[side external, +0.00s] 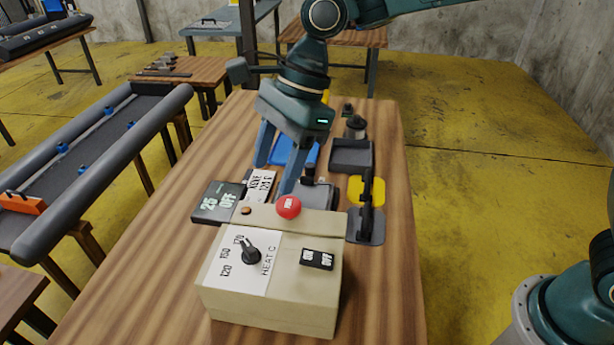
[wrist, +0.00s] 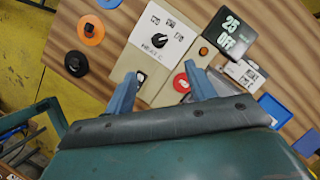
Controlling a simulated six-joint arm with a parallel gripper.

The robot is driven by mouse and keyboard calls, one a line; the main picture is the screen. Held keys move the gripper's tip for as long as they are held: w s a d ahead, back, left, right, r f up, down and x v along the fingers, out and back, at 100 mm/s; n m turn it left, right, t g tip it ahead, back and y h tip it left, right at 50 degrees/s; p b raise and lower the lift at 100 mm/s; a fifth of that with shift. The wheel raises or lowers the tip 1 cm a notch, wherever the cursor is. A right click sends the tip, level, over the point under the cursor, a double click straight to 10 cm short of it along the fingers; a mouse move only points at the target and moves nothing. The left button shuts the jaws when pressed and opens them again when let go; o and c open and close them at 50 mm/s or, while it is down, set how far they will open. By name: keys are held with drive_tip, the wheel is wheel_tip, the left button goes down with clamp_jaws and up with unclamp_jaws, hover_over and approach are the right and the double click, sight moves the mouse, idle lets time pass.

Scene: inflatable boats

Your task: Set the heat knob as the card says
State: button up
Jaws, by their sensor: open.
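The heat knob (side external: 250,255) is black and sits on a white plate marked 120, 150 and 170 on top of a beige control box (side external: 265,310). In the side view its pointer leans up-left, toward the 170 mark. The knob also shows in the wrist view (wrist: 158,41). A white card (side external: 262,186) lies behind the box; I make out VALVE, but its number is too small to read surely. It also shows in the wrist view (wrist: 243,73). My gripper (side external: 278,170) is open and empty, above the box's rear edge, apart from the knob.
A dark display (side external: 218,202) reads 25 OFF. A yellow-and-black tool (side external: 367,200) and a grey tray (side external: 352,155) stand right.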

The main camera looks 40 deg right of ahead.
sight(248, 245)
drive_tip(key=shift+a+f, duration=0.15)
drive_tip(key=shift+a, duration=0.15)
drive_tip(key=shift+f, duration=0.2)
drive_tip(key=x, duration=1.3)
drive_tip(key=shift+a+f, duration=0.15)
drive_tip(key=shift+w, duration=0.1)
drive_tip(key=c, duration=1)
